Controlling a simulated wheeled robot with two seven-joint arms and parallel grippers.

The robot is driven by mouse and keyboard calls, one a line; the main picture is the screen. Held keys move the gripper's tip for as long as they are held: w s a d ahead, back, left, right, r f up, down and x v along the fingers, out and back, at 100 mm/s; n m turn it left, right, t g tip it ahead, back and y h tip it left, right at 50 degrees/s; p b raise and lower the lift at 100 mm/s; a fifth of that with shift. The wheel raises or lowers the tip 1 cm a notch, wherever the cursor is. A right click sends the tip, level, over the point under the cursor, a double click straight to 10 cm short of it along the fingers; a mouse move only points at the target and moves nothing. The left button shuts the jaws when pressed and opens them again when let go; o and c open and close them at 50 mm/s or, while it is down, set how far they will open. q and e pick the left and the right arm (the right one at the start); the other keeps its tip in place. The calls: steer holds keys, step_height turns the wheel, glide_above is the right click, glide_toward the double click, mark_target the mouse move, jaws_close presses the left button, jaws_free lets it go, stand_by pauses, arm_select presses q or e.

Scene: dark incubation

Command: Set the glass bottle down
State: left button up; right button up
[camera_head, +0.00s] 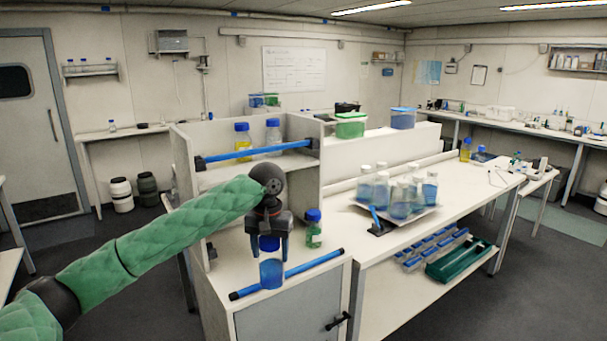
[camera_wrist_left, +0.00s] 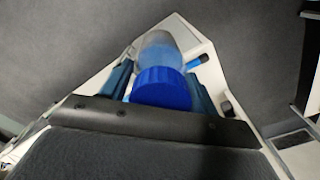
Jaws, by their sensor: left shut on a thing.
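My left gripper (camera_head: 269,254) is shut on a glass bottle (camera_head: 271,274) with blue liquid and a blue cap. The bottle is upright at the front of the white cabinet (camera_head: 222,262), and it covers part of the blue rail (camera_head: 313,264) there. I cannot tell whether its base touches anything. In the left wrist view the blue cap (camera_wrist_left: 161,88) sits between the fingers, with the clear bottle body (camera_wrist_left: 160,50) beyond it. My right gripper is not in view.
A small blue-capped bottle with green contents (camera_head: 313,232) stands just right of the gripper. Two bottles (camera_head: 243,140) stand on the shelf behind another blue rail (camera_head: 255,152). A tray (camera_head: 400,221) of several bottles is on the bench to the right.

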arm_select(q)
steer(key=s+a+f+n+b, duration=0.1)
steer(key=s+a+f, duration=0.5)
steer(key=f, duration=0.5)
steer(key=s+a+f+n, duration=0.1)
steer(key=s+a+f, duration=0.5)
steer(key=s+f, duration=0.4)
step_height(320, 180, down, 2)
steer(key=shift+s+f+b, duration=0.1)
steer(key=shift+s+b, duration=0.15)
steer(key=shift+b, duration=0.15)
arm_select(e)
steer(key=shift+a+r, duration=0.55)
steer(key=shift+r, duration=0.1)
arm_select(q)
steer(key=shift+a, duration=0.1)
